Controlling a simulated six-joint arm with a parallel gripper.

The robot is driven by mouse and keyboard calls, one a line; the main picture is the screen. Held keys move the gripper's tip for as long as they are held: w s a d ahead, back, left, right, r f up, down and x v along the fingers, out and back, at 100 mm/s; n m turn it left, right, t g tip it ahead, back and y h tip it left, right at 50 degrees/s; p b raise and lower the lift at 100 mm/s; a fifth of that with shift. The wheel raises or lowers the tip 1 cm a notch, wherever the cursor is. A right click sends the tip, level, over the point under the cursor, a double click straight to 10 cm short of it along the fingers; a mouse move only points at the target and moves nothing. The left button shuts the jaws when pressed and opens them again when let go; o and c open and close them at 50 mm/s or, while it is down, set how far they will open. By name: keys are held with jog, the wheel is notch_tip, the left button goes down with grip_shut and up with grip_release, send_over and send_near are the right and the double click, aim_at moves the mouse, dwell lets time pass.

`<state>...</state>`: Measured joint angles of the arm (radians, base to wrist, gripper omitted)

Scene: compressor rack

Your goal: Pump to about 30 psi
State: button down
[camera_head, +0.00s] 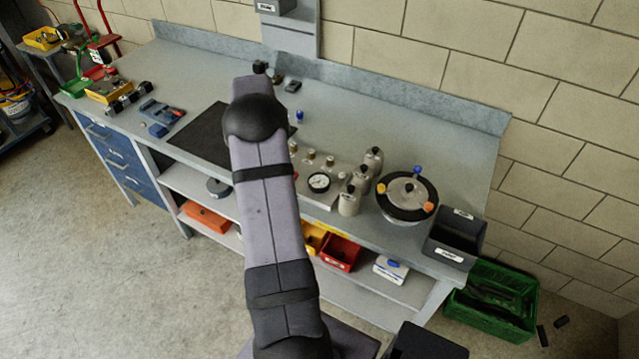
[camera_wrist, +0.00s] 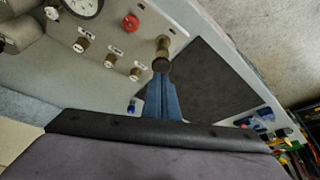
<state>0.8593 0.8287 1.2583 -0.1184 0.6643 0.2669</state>
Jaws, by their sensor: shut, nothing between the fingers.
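The grey panel (camera_head: 322,200) on the bench carries a round white gauge (camera_head: 319,182). The gauge is cut by the top edge of the wrist view (camera_wrist: 83,5); its reading is too small to tell. Several brass knobs (camera_wrist: 111,60) stand on the panel, with a red button (camera_wrist: 131,22) near them. My gripper (camera_wrist: 161,69) is shut and empty, its blue-grey fingers pointing at a brass fitting with a dark end (camera_wrist: 162,46) at the panel's edge. I cannot tell whether they touch. In the head view my arm hides the gripper and part of the panel.
Grey canisters (camera_head: 349,201) and a round lidded pot (camera_head: 407,212) stand right of the gauge. A dark bin (camera_head: 455,238) is at the bench's right end. A black mat (camera_head: 205,135) lies to the left, mostly bare, with small tools beyond it.

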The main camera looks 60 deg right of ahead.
jog(key=shift+f, duration=0.2)
dwell(0.3)
jog(key=shift+s+f+b, duration=0.1)
jog(key=shift+f+b, duration=1.1)
jog(key=shift+f, duration=0.4)
jog(key=shift+r+p, duration=1.15)
jog(key=shift+r, duration=0.6)
jog(key=shift+f, duration=0.15)
jog(key=shift+f+b, duration=1)
jog(key=shift+f, duration=0.45)
jog(key=shift+r, duration=0.1)
jog(key=shift+r+p, duration=0.95)
jog(key=shift+r, duration=0.45)
jog(key=shift+f, duration=0.15)
